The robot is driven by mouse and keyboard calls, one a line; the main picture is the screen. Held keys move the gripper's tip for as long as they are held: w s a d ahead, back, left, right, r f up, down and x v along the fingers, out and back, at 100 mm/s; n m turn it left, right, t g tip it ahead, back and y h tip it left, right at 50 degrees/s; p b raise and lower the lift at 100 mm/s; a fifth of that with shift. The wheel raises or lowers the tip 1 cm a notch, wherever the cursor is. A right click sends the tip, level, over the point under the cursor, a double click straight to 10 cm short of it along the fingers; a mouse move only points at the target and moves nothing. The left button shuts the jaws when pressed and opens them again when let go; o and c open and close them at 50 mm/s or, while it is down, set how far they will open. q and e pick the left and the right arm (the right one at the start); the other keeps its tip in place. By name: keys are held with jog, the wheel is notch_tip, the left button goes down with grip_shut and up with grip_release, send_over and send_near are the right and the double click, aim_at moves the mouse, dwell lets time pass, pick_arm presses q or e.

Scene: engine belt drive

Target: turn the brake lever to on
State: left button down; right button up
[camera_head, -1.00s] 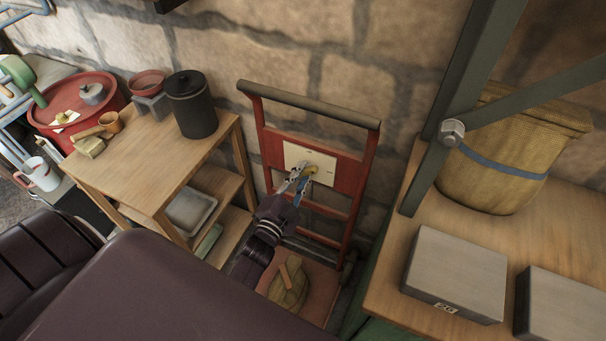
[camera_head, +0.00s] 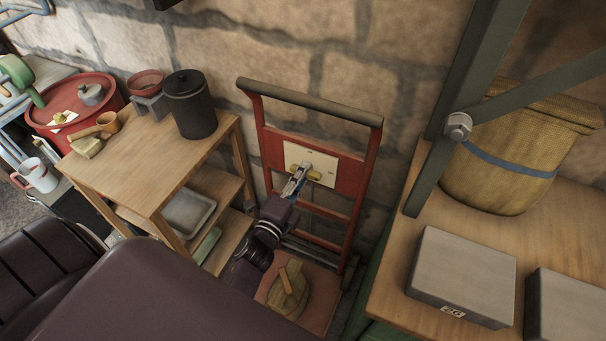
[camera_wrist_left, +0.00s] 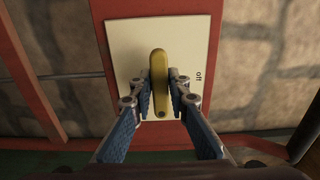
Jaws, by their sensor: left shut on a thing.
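The yellow brake lever (camera_wrist_left: 158,80) is mounted on a cream plate (camera_wrist_left: 120,45) fixed to a red frame. In the left wrist view the lever runs up and down the picture, and the word "off" is printed on the plate to its right. My left gripper (camera_wrist_left: 159,84) is shut on the lever, one finger on each side of it. In the head view my left gripper (camera_head: 302,170) reaches up to the plate (camera_head: 325,166) and partly hides the lever (camera_head: 315,178). My right gripper is in neither view.
The red frame (camera_head: 352,178) stands against the stone wall, with a sack (camera_head: 288,290) on its base. A wooden shelf table (camera_head: 150,157) with a dark canister (camera_head: 191,105) is at left. A bench (camera_head: 400,292) with grey boxes (camera_head: 462,275) and a basket (camera_head: 505,165) is at right.

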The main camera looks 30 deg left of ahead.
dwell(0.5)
pick_arm(q)
jog(key=c, duration=1.9)
grip_release()
jog(key=shift+s+d, duration=0.15)
jog(key=shift+s, duration=1.75)
jog(key=shift+s+d, duration=0.1)
jog(key=shift+s, duration=1.75)
